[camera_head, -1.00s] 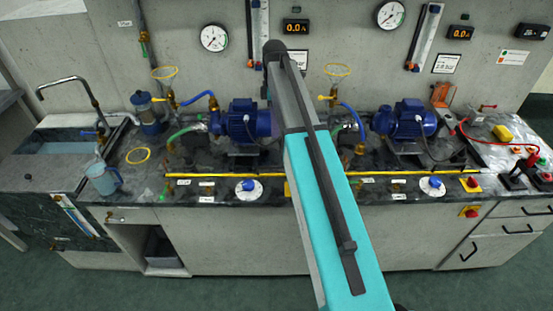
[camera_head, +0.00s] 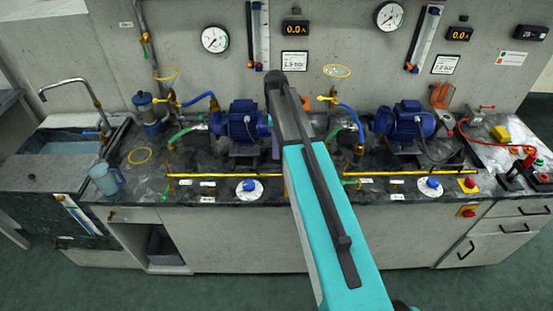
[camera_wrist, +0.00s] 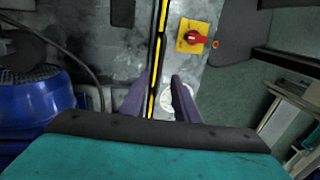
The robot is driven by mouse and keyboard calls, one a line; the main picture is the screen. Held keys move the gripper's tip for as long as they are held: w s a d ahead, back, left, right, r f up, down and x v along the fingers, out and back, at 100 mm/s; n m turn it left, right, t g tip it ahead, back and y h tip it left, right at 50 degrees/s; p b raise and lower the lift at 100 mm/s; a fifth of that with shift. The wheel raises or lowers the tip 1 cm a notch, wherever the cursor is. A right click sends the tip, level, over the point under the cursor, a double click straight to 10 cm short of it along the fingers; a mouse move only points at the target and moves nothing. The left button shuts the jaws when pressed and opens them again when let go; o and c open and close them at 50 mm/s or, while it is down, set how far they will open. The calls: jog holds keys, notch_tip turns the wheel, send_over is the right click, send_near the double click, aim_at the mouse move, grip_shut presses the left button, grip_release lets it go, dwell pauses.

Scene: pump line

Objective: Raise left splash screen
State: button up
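The left splash screen shows as a low yellow-edged bar (camera_head: 215,176) along the front of the bench, before the left blue pump; its right end is hidden behind my arm. I cannot make out a raised panel. In the wrist view a yellow-and-black striped bar (camera_wrist: 157,45) runs between the two dark fingers of my gripper (camera_wrist: 160,92). The fingers stand apart, with gaps beside the bar; I cannot tell how far it lies beyond the tips.
A white disc with a blue knob (camera_head: 249,187) sits just in front of the bar. A red switch on a yellow plate (camera_wrist: 193,37) is close to the gripper. The left blue pump (camera_head: 243,122) stands behind; a jug (camera_head: 105,179) is at left.

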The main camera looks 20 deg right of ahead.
jog(key=shift+s+a+f+p, duration=0.15)
jog(key=shift+f+p, duration=0.1)
jog(key=shift+f, duration=0.65)
jog(key=shift+s+d+f+p, duration=0.1)
jog(key=shift+s+f+p, duration=0.15)
jog(key=shift+f, duration=0.65)
jog(key=shift+s+a+f+p, duration=0.1)
jog(key=shift+f+p, duration=0.15)
jog(key=shift+f, duration=0.65)
jog(key=shift+c, duration=0.3)
grip_shut()
